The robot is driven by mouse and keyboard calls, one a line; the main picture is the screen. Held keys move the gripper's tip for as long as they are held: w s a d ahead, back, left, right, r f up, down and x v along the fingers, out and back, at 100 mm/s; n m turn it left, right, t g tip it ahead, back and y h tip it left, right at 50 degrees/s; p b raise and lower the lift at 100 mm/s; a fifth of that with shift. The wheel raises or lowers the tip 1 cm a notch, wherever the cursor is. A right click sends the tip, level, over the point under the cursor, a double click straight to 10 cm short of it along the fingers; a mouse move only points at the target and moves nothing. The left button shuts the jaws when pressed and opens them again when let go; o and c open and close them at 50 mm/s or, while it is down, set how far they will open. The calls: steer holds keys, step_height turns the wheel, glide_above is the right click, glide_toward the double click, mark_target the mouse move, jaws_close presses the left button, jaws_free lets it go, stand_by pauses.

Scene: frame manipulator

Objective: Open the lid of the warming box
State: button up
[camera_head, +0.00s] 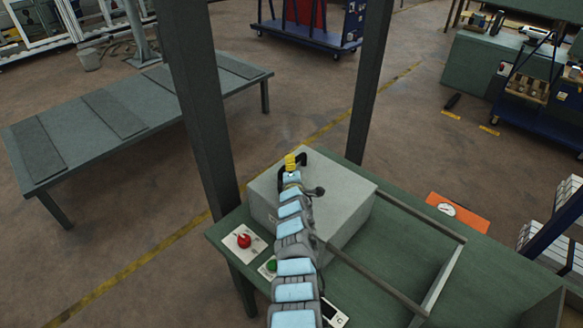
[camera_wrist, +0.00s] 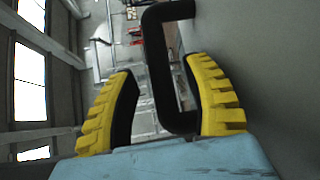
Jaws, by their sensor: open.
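The warming box (camera_head: 347,198) is a grey box with a flat top on the green table; its lid looks shut. A black bar handle (camera_wrist: 158,60) shows in the wrist view, bent like a bracket and joined to a grey surface at the right. My gripper (camera_head: 291,161) has yellow fingertips and is at the box's far left edge, beside the handle. In the wrist view my gripper (camera_wrist: 159,68) is open, with one finger on each side of the handle's bar. I cannot tell whether either finger touches it. My arm hides part of the box's left side.
A red button (camera_head: 244,240) and a green button (camera_head: 271,265) sit left of the box. A metal frame (camera_head: 400,215) lies to its right. Two dark posts (camera_head: 201,110) (camera_head: 370,80) rise behind the table. A low grey bench (camera_head: 130,112) stands at the left.

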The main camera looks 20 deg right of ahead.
steer(key=shift+b+x, duration=1)
steer(key=shift+b, duration=0.25)
steer(key=shift+w, duration=0.1)
jaws_close()
steer(key=shift+f, duration=0.1)
